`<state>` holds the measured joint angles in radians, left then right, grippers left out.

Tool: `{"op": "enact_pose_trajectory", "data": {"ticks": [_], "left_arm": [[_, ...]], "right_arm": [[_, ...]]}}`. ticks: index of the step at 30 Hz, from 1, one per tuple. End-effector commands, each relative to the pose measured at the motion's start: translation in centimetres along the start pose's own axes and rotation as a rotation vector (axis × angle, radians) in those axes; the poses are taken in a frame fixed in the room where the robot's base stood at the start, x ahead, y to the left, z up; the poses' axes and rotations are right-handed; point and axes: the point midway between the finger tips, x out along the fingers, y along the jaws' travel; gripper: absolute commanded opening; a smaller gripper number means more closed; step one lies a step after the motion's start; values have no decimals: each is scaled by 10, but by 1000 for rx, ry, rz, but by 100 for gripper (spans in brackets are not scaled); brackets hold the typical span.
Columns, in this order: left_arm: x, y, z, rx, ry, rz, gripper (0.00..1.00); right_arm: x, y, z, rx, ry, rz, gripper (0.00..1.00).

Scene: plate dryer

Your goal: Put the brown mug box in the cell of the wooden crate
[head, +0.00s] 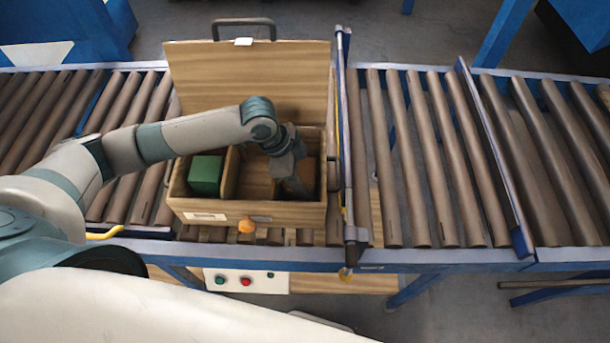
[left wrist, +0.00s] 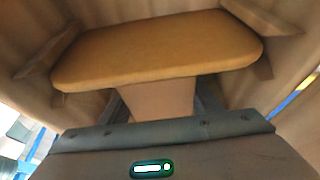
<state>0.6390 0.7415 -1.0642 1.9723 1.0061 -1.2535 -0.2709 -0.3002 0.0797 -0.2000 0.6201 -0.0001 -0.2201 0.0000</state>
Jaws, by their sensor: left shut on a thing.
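The wooden crate (head: 265,214) stands on the roller conveyor with its lid (head: 250,85) raised at the back. A green box (head: 206,174) sits in its left cell. My left gripper (head: 298,186) reaches down into the right cell and is shut on the brown mug box (head: 306,168). The brown box is mostly hidden behind the gripper and arm in the head view. In the left wrist view the brown box (left wrist: 160,48) fills the upper middle, with crate walls around it. I cannot tell whether it touches the cell floor. My right gripper is not in view.
Conveyor rollers (head: 420,160) run left and right of the crate. A blue-framed divider with a post (head: 347,140) stands close to the crate's right side. A control panel (head: 246,281) with buttons is in front. The crate's middle cell (head: 255,182) looks empty.

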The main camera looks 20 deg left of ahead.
Motion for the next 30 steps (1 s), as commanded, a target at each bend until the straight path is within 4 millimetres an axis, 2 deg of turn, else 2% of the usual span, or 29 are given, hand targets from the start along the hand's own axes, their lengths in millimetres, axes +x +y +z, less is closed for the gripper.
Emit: {"op": "enact_pose_trajectory", "data": {"ticks": [11,12,13,14,23,30], "left_arm": [[3,0,1,0,1,0,21],[3,0,1,0,0,0,67],[3,0,1,0,0,0,74],[3,0,1,0,0,0,76],[2,0,1,0,0,0,76],[-10,-1,1,0,0,-1,76]], "right_arm": [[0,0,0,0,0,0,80],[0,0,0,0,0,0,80],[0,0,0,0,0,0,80],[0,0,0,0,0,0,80],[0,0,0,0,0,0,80],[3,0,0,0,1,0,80]]}}
